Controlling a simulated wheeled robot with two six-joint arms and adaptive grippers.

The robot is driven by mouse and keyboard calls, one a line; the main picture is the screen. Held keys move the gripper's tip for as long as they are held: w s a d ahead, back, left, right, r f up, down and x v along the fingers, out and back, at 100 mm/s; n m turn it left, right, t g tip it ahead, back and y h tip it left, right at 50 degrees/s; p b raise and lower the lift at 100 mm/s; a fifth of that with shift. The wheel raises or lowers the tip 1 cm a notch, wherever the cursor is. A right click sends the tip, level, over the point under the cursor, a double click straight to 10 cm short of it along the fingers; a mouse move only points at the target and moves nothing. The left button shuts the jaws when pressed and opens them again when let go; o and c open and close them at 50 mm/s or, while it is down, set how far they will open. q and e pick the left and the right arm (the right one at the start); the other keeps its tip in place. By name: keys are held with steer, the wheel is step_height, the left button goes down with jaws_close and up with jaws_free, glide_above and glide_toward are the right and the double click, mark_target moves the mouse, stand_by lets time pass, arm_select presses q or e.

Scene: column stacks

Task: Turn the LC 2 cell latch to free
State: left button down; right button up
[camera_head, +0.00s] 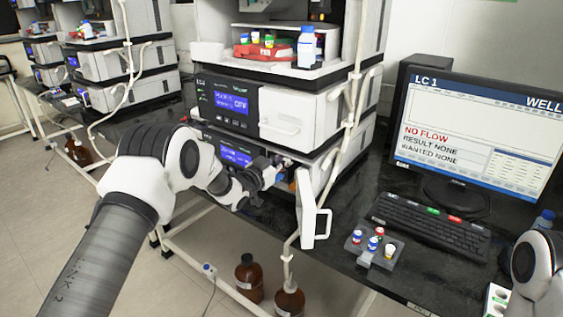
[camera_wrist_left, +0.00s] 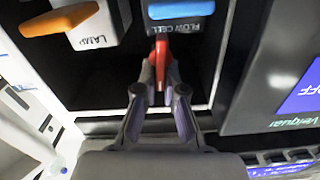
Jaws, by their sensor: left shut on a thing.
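The red latch (camera_wrist_left: 161,58) shows in the left wrist view, below the blue-handled block (camera_wrist_left: 180,12) marked FLOW CELL. My left gripper (camera_wrist_left: 160,88) is shut on the red latch, its fingertips on either side of it. In the head view my left gripper (camera_head: 270,174) reaches into the open front of the lower unit of the near stack. The latch is hidden there. The unit's white door (camera_head: 311,208) hangs open to the right of the gripper. My right arm shows at the lower right edge, its gripper out of view.
An orange-handled block (camera_wrist_left: 78,20) marked LAMP sits beside the flow cell block. A monitor (camera_head: 478,135) reads LC 1, NO FLOW. A keyboard (camera_head: 430,227) and a grey vial rack (camera_head: 373,251) lie on the bench. Brown bottles (camera_head: 249,278) stand below.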

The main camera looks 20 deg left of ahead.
arm_select(q)
steer(key=m+b, duration=0.1)
steer(key=m, duration=0.1)
steer(key=m+b, duration=0.1)
steer(key=m, duration=0.1)
steer(key=shift+s+d+f+b, duration=0.15)
steer(key=shift+d+f+b, duration=0.1)
steer(key=shift+d+b, duration=0.1)
steer(key=m, duration=0.1)
steer(key=m+b, duration=0.2)
steer(key=shift+d+f+m, duration=0.2)
steer(key=shift+f+m, duration=0.05)
steer(key=shift+m, duration=0.15)
steer(key=m+b, duration=0.2)
steer(key=m, duration=0.1)
steer(key=m+b, duration=0.1)
steer(key=b, duration=0.1)
steer(key=shift+s+d+f, duration=0.15)
steer(key=shift+d+f, duration=0.05)
steer(key=shift+f, duration=0.1)
steer(key=shift+f+m+b, duration=0.1)
steer(key=shift+m+b, duration=0.9)
steer(key=shift+m, duration=0.5)
steer(key=c, duration=1.3)
jaws_free()
steer(key=shift+o, duration=0.2)
